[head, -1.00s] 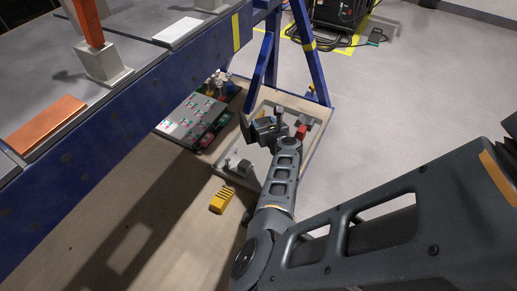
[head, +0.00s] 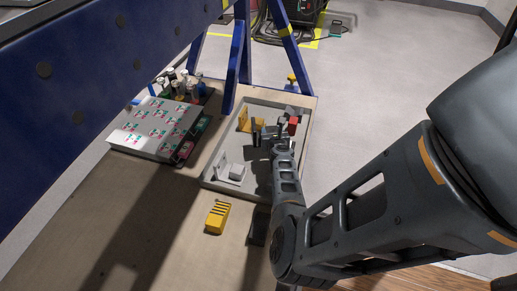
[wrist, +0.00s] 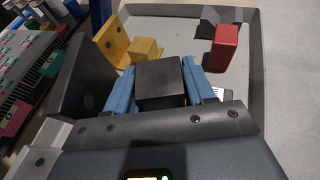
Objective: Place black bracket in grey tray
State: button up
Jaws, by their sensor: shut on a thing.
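My gripper (wrist: 160,84) has blue fingers shut on the dark block of the black bracket (wrist: 160,80) in the wrist view. The bracket's upright plate with a hole stands left of the fingers. In the head view, my gripper (head: 264,137) is small and over the grey tray (head: 207,178), and the bracket is hard to pick out there. The tray's rim (wrist: 262,60) also shows at the right in the wrist view. I cannot tell whether the bracket touches the tray floor.
A yellow slotted block (head: 217,216) lies outside, in front. A panel with coloured labels (head: 155,128) stands left. A blue frame leg (head: 238,60) rises behind.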

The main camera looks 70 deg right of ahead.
aim_at(259, 135)
jog(key=w+f+b, duration=0.2)
jog(key=w, duration=0.1)
jog(key=w+a+f+b, duration=0.1)
jog(key=shift+w, duration=0.35)
notch_tip(259, 135, down, 4)
jog(key=b, duration=0.3)
jog(key=shift+b, duration=0.3)
jog(key=shift+r, duration=0.1)
jog(key=o, duration=1.4)
jog(key=shift+f, duration=0.2)
jog(key=shift+r, duration=0.1)
